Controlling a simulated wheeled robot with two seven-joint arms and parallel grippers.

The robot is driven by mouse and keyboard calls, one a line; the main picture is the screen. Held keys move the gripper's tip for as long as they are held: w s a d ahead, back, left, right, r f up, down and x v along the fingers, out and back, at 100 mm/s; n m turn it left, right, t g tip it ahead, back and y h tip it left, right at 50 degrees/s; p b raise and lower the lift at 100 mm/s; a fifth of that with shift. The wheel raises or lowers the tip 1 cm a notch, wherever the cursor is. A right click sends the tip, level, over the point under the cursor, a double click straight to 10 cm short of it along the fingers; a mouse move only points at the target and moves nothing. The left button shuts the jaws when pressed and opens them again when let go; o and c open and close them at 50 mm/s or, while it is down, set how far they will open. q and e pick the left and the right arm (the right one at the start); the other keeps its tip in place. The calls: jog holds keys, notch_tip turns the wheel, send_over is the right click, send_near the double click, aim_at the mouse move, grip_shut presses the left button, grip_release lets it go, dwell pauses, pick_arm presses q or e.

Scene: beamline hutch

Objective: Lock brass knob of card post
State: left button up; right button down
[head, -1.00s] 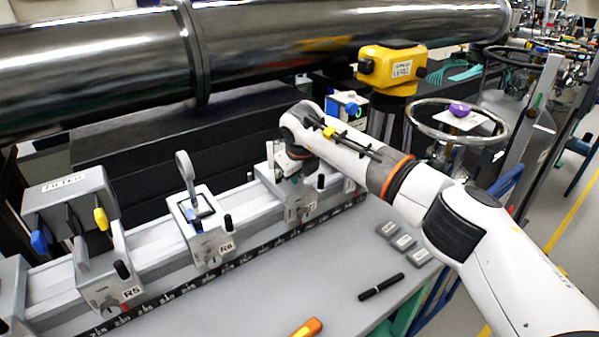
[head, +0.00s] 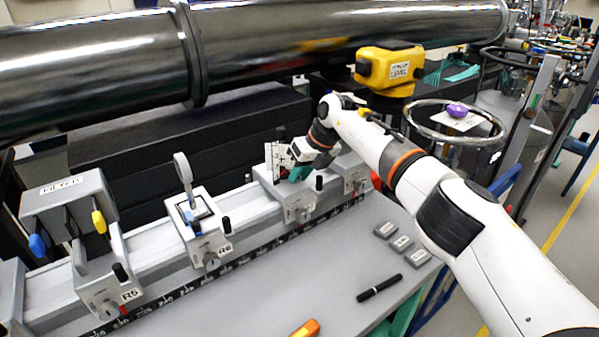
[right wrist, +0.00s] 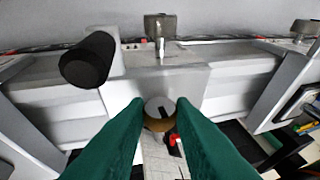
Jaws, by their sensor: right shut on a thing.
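The card post (head: 270,178) is a grey carrier on the white rail, with an upright white card marked in black. My right gripper (head: 298,172) reaches down at the post from the right, its green fingers largely hidden by the wrist in the head view. In the right wrist view the brass knob (right wrist: 160,112) has a pale top with a dark mark and a brass-coloured side. The green fingers of my right gripper (right wrist: 160,118) are shut on it, one on each side. My left gripper is not in view.
Carriers R6 (head: 210,250) and R5 (head: 105,295) stand farther left on the rail, and another carrier (head: 350,170) is close right. A dark tube (head: 90,65) runs behind. A black pen (head: 380,288) and small grey blocks (head: 402,243) lie on the bench.

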jog(key=shift+w+d+g+y, duration=0.1)
jog(key=shift+g+y, duration=0.2)
jog(key=shift+y, duration=0.3)
jog(key=c, duration=1.2)
grip_release()
jog(key=shift+c, duration=0.2)
jog(key=shift+d, duration=0.1)
jog(key=b+v, duration=0.2)
jog(key=v, duration=1)
